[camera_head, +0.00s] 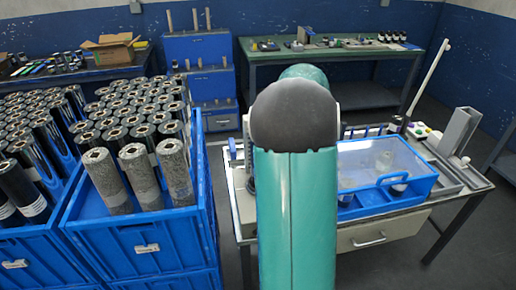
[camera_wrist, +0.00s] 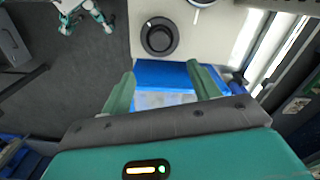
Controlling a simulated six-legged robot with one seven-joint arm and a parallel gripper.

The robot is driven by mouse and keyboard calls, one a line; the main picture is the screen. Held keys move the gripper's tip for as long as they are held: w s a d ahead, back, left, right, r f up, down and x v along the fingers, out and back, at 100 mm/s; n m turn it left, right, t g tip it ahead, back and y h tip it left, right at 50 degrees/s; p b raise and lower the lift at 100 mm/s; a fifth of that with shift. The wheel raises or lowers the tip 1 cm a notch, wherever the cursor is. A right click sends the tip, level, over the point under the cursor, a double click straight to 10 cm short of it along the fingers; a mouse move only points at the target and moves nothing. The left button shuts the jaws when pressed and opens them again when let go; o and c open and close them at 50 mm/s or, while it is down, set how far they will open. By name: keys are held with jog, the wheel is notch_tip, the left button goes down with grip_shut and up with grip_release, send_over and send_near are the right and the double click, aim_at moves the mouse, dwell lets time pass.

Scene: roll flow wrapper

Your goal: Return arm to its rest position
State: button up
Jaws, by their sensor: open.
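My teal arm with its dark rounded joint rises in the middle of the head view and covers part of the workbench; my gripper is hidden there. In the wrist view my gripper (camera_wrist: 161,69) has its two green fingers spread apart, with nothing held between them. Beyond the fingertips are a blue part (camera_wrist: 172,72) and a cream surface with a round black knob (camera_wrist: 160,36). I cannot tell whether the fingers touch the blue part.
The machine with a blue-framed clear cover (camera_head: 405,188) stands on the bench right of my arm. Blue crates (camera_head: 150,238) of upright rolls (camera_head: 174,172) fill the left. A green-topped table (camera_head: 345,50) stands behind.

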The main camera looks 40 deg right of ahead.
jog(key=w+a+r+n+t, duration=0.1)
jog(key=a+r+n, duration=0.35)
jog(key=a, duration=0.65)
jog(key=w+a+r+n+t, duration=0.15)
jog(key=a+r+n, duration=0.3)
jog(key=a, duration=0.65)
jog(key=s+a+n+t, duration=0.1)
jog(key=s+a+n, duration=0.4)
jog(key=a, duration=0.5)
jog(key=s+a+n+t, duration=0.2)
jog(key=s+a+n, duration=0.3)
jog(key=a, duration=0.4)
jog(key=shift+s+a+r+n, duration=0.2)
jog(key=shift+s+a+n, duration=0.15)
jog(key=shift+n, duration=0.45)
